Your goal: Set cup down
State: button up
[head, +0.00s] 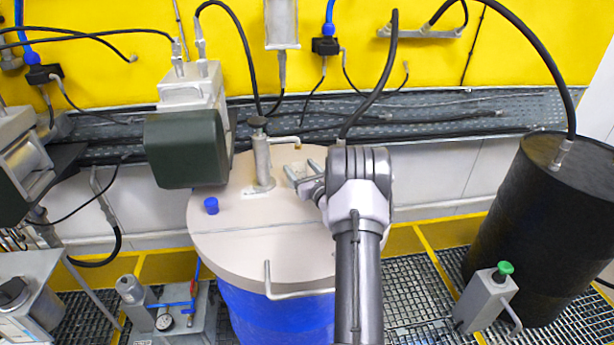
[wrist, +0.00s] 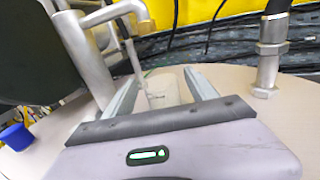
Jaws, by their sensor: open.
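My gripper (head: 301,172) is low over the right half of the beige round drum lid (head: 262,262), pointing left and back. In the wrist view its two fingers (wrist: 160,84) are apart. A pale, faintly see-through patch with a thin dark mark (wrist: 163,93) shows between them; I cannot tell if it is a cup or a mark on the lid. A small blue cup-like piece (head: 211,205) stands on the lid's left part, well apart from my gripper. It also shows at the left edge of the wrist view (wrist: 16,137).
A metal valve post (head: 262,162) rises from the lid just left of my gripper. A dark green motor housing (head: 186,150) hangs over the lid's back left. A hose fitting (wrist: 269,58) stands on the right. A black drum (head: 545,225) is far right.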

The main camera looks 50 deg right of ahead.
jog(key=v, duration=0.8)
jog(key=w+a+r+n+y, duration=0.2)
jog(key=a+r+n+y, duration=0.2)
jog(key=a, duration=0.5)
jog(key=w+a+r+n+g+y, duration=0.15)
jog(key=a+r+n+y, duration=0.25)
jog(key=a, duration=0.5)
jog(key=w+a+r+n+y, duration=0.3)
jog(key=a+r+n+y, duration=0.15)
jog(key=a, duration=0.45)
jog(key=s+a+r+n+g+y, duration=0.1)
jog(key=s+a+n+g+y, duration=0.2)
jog(key=a, duration=0.6)
jog(key=s+a+r+n+g+y, duration=0.1)
jog(key=s+a+r+n+g, duration=0.2)
jog(key=a+n, duration=0.45)
jog(key=s+a+f+n+g+h, duration=0.1)
jog(key=s+a+n+g+h, duration=0.15)
jog(key=s+a, duration=0.4)
jog(key=s+a+f+n+g+h, duration=0.1)
jog(key=s+a+n+g, duration=0.2)
jog(key=s, duration=0.6)
jog(key=s+d+n+t+h, duration=0.2)
jog(key=s+d+n+h, duration=0.2)
jog(key=s+n, duration=0.4)
notch_tip(320, 180, down, 18)
jog(key=b, duration=1.8)
jog(key=shift+w+f, duration=0.15)
jog(key=shift+w, duration=0.1)
